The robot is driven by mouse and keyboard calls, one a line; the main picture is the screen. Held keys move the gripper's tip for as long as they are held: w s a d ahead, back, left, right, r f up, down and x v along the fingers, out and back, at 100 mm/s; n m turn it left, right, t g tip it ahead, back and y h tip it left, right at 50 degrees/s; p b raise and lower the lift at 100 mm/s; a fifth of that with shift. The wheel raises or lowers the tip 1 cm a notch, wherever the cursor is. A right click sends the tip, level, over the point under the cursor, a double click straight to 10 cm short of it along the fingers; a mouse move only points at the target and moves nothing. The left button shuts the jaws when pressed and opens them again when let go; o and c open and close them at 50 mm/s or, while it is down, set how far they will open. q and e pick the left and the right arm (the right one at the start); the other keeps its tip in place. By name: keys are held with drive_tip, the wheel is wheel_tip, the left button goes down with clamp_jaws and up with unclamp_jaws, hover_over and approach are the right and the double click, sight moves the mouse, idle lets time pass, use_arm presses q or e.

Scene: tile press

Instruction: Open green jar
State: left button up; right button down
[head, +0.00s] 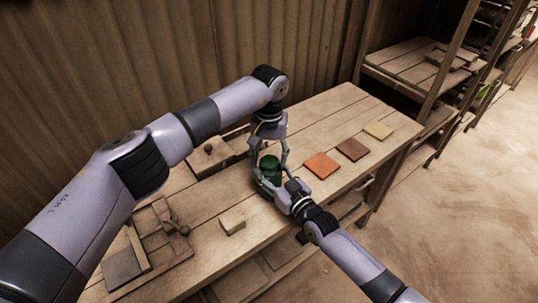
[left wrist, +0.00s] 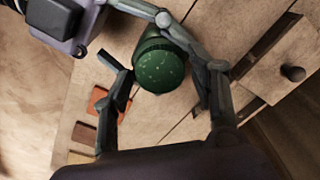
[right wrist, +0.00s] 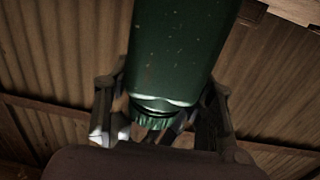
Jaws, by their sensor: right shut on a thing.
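The dark green jar (head: 268,181) is upright over the middle of the table, partly hidden by my grippers. I cannot tell whether its base touches the wood. Its ribbed, speckled green lid (left wrist: 160,70) is on it. My right gripper (head: 277,187) comes from the front right and is shut on the jar's body; the right wrist view shows the jar (right wrist: 180,50) between its fingers. My left gripper (head: 270,150) points down from above, its fingers open on either side of the lid, with a gap visible on one side.
Orange (head: 321,165), brown (head: 352,149) and tan (head: 379,130) tiles lie in a row to the right. A small pale block (head: 232,221) lies in front. A wooden press-like fixture (head: 150,250) is at the left, and a knobbed wooden box (head: 215,160) is behind. A corrugated wall borders the back.

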use_arm(q)
drive_tip(key=c, duration=1)
drive_tip(key=n, duration=0.6)
drive_tip(key=shift+c, duration=0.2)
drive_tip(key=n, duration=0.8)
drive_tip(key=shift+r, duration=0.1)
drive_tip(key=n, duration=1.1)
drive_tip(key=shift+n, duration=0.4)
drive_tip(key=n, duration=0.9)
drive_tip(key=shift+n, duration=0.4)
drive_tip(key=n, duration=0.5)
drive_tip(key=shift+n, duration=0.4)
drive_tip(key=n, duration=0.6)
drive_tip(key=shift+r, duration=0.1)
drive_tip(key=n, duration=0.6)
drive_tip(key=shift+n, duration=0.3)
